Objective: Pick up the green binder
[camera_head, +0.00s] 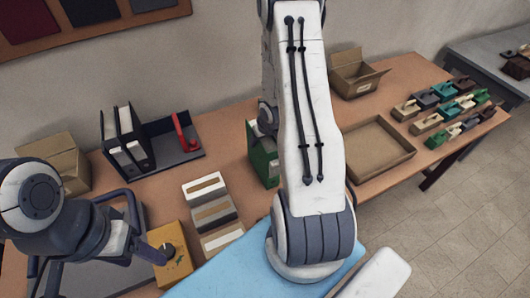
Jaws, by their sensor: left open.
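The green binder (263,155) stands upright on the wooden table. Its right part is hidden behind a large white arm link of mine that crosses the middle of the view. My left gripper (148,240) is at the lower left, open with nothing seen between its fingers. My right gripper does not show.
Black binders (125,140) and a red item (184,132) stand on a dark tray. Labelled boxes (212,212) lie between left gripper and binder. A blue sheet (225,278) covers the near table. A shallow cardboard tray (375,150) and several planes (445,110) are at right.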

